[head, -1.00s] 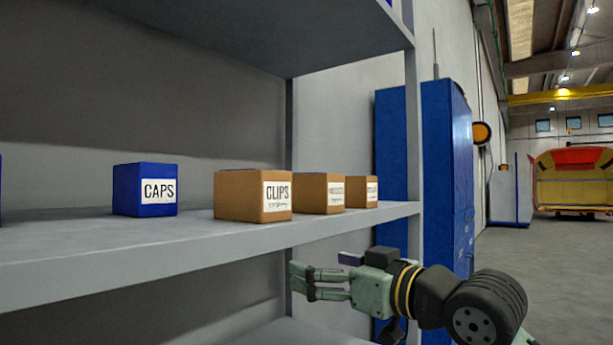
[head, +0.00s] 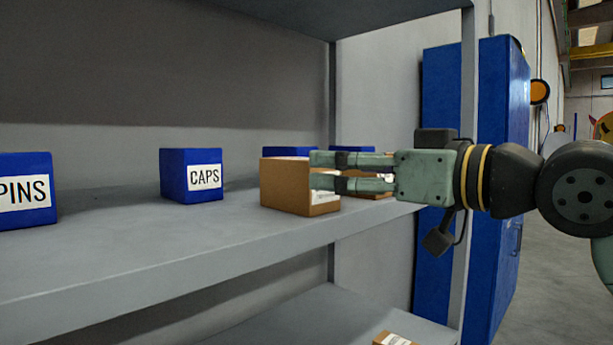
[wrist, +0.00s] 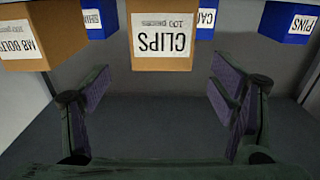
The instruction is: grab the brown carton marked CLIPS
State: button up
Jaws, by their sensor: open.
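The brown CLIPS carton (head: 285,187) stands upright near the front edge of the shelf in the head view, its label partly hidden behind my fingers. In the wrist view the CLIPS carton (wrist: 162,14) is at the top middle, upside down, with its label facing me. My gripper (head: 315,170) is level with the carton in the head view, its fingertips overlapping the label side. In the wrist view my gripper (wrist: 160,85) is open and empty, and the carton lies ahead, in line with the gap between the fingers.
A brown M8 BOLTS carton (wrist: 38,38) is beside CLIPS. Blue CAPS (head: 191,176) and PINS (head: 28,190) boxes stand along the shelf (head: 130,260), with other blue boxes (head: 290,151) behind. A shelf upright (head: 466,120) stands near my arm. Another carton (head: 392,339) is on the lower shelf.

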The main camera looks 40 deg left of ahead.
aim_at(299, 164)
jog(key=a, duration=0.4)
jog(key=shift+w+a+p, duration=0.15)
jog(key=shift+a+p, duration=0.05)
jog(key=shift+p, duration=0.2)
jog(key=a+p, duration=0.1)
jog(key=a, duration=0.3)
jog(key=shift+w+a+r+p, duration=0.1)
jog(key=shift+p, duration=0.3)
jog(key=shift+w+a, duration=0.1)
jog(key=shift+a, duration=0.4)
jog(key=shift+c, duration=0.5)
jog(key=c, duration=1.2)
